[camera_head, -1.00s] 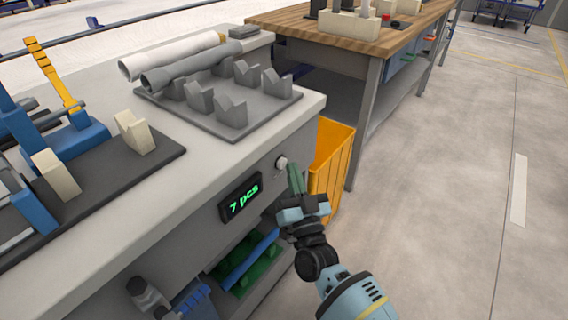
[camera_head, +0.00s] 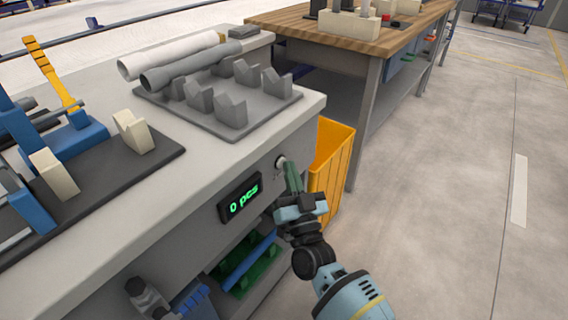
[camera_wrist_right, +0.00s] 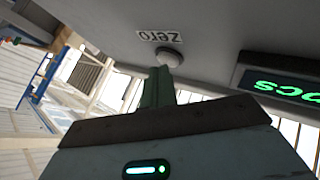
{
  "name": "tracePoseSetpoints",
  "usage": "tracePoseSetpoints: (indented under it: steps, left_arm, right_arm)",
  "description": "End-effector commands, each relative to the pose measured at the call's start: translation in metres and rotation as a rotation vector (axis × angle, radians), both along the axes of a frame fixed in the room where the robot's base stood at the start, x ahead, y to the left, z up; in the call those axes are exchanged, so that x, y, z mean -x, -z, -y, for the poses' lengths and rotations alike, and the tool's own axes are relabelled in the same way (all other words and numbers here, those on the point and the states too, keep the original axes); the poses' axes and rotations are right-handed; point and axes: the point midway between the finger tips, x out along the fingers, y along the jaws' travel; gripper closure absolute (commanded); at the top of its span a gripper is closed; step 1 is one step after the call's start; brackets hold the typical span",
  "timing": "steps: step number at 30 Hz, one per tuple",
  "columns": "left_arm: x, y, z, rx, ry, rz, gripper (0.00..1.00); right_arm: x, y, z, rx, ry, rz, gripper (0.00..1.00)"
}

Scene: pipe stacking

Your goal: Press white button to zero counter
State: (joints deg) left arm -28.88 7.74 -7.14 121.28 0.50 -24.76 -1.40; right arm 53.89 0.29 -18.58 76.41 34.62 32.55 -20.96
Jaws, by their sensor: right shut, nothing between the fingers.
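The round white button (camera_head: 280,162) is on the front face of the grey workbench; in the right wrist view it shows as a pale knob (camera_wrist_right: 169,57) beside a "zero" label (camera_wrist_right: 161,35). My right gripper (camera_head: 290,173) is shut and empty, its green fingertips up against the button; in the right wrist view the shut fingers (camera_wrist_right: 160,77) meet the button's lower edge. The counter display (camera_head: 240,199) left of the button reads "0 pcs" in green; part of it shows in the right wrist view (camera_wrist_right: 285,86). My left gripper is not in view.
A white and a grey pipe (camera_head: 190,68) lie on the bench top by a grey holder tray (camera_head: 262,108). A yellow bin (camera_head: 333,160) stands just right of the button. A wooden-topped table (camera_head: 345,28) is behind. Open floor lies to the right.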

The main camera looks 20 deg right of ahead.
Motion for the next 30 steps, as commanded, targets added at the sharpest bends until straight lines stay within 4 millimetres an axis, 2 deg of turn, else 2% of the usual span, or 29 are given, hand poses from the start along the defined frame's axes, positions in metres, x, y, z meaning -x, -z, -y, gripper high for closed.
tracePoseSetpoints:
  steps: [30]
  left_arm:
    - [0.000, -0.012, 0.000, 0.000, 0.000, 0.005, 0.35]
  right_arm:
    - [0.016, -0.001, 0.013, 0.001, 0.000, 0.000, 1.00]
